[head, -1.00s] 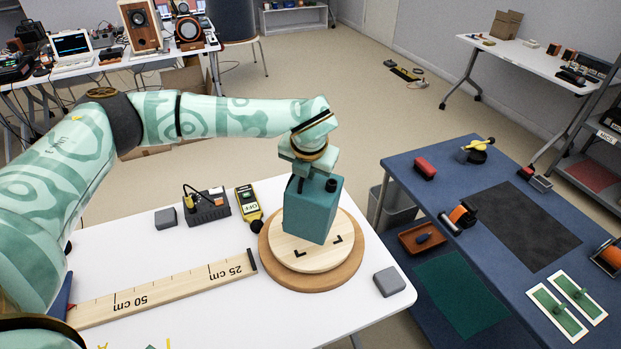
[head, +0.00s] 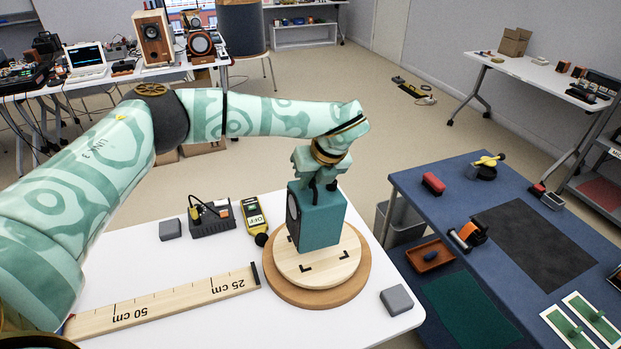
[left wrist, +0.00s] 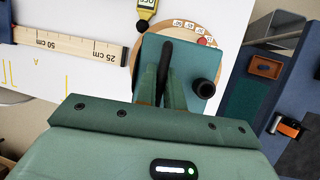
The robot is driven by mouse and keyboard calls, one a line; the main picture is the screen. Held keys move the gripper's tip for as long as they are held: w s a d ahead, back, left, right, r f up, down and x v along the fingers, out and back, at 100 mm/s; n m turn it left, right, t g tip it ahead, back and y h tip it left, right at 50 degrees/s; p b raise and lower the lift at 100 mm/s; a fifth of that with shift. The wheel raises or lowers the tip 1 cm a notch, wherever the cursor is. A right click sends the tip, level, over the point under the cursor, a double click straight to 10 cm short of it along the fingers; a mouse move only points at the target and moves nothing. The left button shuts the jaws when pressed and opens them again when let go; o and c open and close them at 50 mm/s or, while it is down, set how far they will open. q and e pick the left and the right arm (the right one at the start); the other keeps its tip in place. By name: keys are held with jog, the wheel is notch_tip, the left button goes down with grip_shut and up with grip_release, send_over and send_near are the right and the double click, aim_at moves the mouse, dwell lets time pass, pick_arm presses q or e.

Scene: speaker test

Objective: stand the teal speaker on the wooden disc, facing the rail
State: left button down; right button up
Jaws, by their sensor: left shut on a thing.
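The teal speaker (head: 322,222) is a box with a dark round driver on its left face, towards the rail. My left gripper (head: 322,180) is shut on the dark handle on its top; the left wrist view shows this handle (left wrist: 165,72) beside a black knob (left wrist: 205,88). The speaker is upright over the pale wooden disc (head: 335,275), whose black corner marks show in front of it. I cannot tell whether its base touches the disc. The rail (head: 165,300), a wooden strip marked in cm, lies left of the disc. My right gripper is not in view.
A grey block (head: 397,300) is right of the disc. A yellow meter (head: 254,214), a dark box with a cable (head: 212,218) and another grey block (head: 170,229) stand behind the rail. A blue bench (head: 450,200) with tools is at right. White tabletop (head: 220,325) is bare in front.

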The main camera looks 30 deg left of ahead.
aim_at(309, 192)
pick_arm(q)
jog(key=shift+f+b, duration=1.25)
jog(key=shift+f, duration=1.45)
jog(key=shift+w+d+b, duration=0.45)
jog(key=shift+d+b, duration=0.1)
jog(key=shift+d, duration=0.05)
jog(key=shift+f, duration=0.1)
jog(key=c, duration=1.4)
grip_release()
jog(key=shift+w, duration=0.1)
jog(key=shift+c, duration=0.2)
jog(key=shift+a+f, duration=0.1)
